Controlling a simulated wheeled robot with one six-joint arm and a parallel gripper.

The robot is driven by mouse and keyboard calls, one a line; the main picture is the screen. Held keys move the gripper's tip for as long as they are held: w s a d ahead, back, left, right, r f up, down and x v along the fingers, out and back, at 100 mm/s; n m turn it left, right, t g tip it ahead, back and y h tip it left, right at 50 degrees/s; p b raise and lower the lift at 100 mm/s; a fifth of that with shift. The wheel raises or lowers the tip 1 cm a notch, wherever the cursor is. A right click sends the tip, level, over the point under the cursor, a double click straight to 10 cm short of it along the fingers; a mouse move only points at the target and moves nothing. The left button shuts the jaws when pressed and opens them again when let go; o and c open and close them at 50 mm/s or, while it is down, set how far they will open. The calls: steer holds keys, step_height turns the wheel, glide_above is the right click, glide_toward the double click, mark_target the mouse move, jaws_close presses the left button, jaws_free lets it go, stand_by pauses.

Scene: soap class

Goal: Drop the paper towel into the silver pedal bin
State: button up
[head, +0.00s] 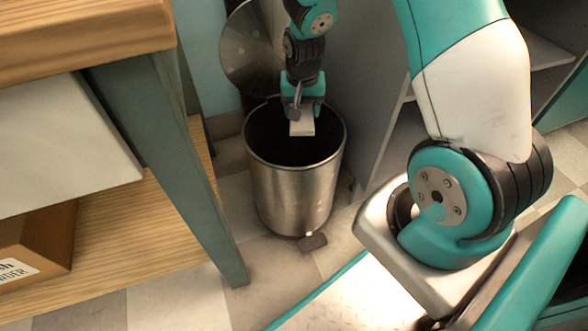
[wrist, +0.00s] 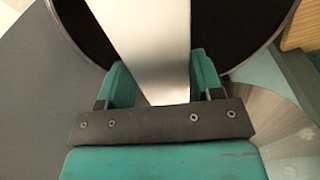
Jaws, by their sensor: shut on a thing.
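The silver pedal bin (head: 290,190) stands on the floor with its round lid (head: 247,52) swung up behind it and its dark mouth open. My gripper (head: 302,112) is over the mouth of the bin, pointing down. It is shut on a pale, flat paper towel (head: 302,128), which appears above the opening, within the rim's outline. In the wrist view the paper towel (wrist: 150,50) runs up from between the two teal fingers (wrist: 160,88), with the black bin interior (wrist: 230,30) beyond it. How deep its lower end hangs is hard to tell.
A wooden-topped table (head: 80,30) with a teal leg (head: 180,160) and a low shelf holding a cardboard box (head: 40,240) is left of the bin. A grey shelf unit (head: 375,70) stands close on the right. The bin's pedal (head: 313,242) faces front.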

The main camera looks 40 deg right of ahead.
step_height(320, 180, down, 5)
steer(key=b, duration=0.4)
steer(key=shift+r, duration=0.1)
steer(key=shift+r, duration=0.1)
steer(key=o, duration=1)
steer(key=shift+o, duration=0.2)
step_height(320, 180, up, 17)
steer(key=s+a+p, duration=0.1)
steer(key=p, duration=0.7)
steer(key=shift+s, duration=0.35)
steer(key=shift+a+r, duration=0.1)
steer(key=shift+a, duration=0.05)
